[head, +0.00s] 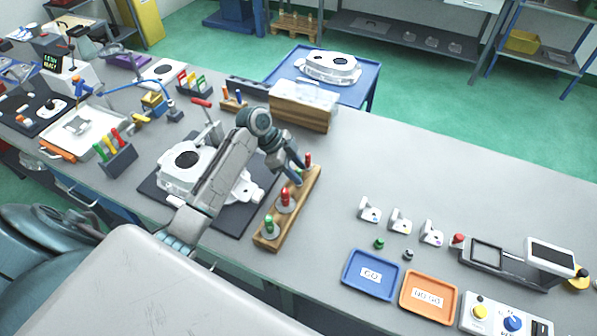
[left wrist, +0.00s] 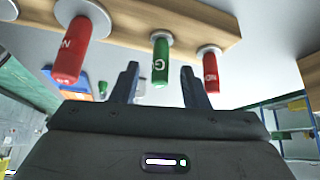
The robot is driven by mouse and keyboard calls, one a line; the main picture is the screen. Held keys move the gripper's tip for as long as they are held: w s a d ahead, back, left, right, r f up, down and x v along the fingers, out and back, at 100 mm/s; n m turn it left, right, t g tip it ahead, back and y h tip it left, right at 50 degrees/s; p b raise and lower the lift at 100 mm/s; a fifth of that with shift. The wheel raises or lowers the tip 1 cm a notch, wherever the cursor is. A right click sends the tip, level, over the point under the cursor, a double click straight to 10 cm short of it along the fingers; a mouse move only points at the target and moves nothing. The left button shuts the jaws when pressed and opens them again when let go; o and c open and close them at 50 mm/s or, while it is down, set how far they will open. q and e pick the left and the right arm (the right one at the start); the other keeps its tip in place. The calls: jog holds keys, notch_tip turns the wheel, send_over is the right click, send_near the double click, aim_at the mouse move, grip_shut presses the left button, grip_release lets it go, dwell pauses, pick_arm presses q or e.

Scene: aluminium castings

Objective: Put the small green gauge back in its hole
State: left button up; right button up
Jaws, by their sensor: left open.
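The wooden gauge block (head: 262,240) stands on the bench to the right of the dark mat. In the left wrist view the small green gauge (left wrist: 160,62), marked G, is at the block (left wrist: 125,22) between two red gauges; its collar looks close against the wood, but its lower end is hidden. My left gripper (head: 298,172) is over the far half of the block. Its open fingers (left wrist: 161,82) lie either side of the green handle, with gaps. In the head view the gripper mostly hides this gauge. My right gripper is not in view.
A larger green gauge (head: 269,224) and a red gauge (head: 285,198) stand at the block's near end; another red one (head: 308,159) is at the far end. A casting (head: 185,165) lies left. Small brackets and blue and orange trays (head: 347,285) (head: 405,308) are right.

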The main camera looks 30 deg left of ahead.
pick_arm(q)
jog(key=b+v, duration=0.2)
jog(key=v, duration=0.7)
jog(key=shift+r+b, duration=0.25)
jog(key=shift+b, duration=0.15)
jog(key=shift+s+a, duration=0.1)
jog(key=shift+a, duration=0.05)
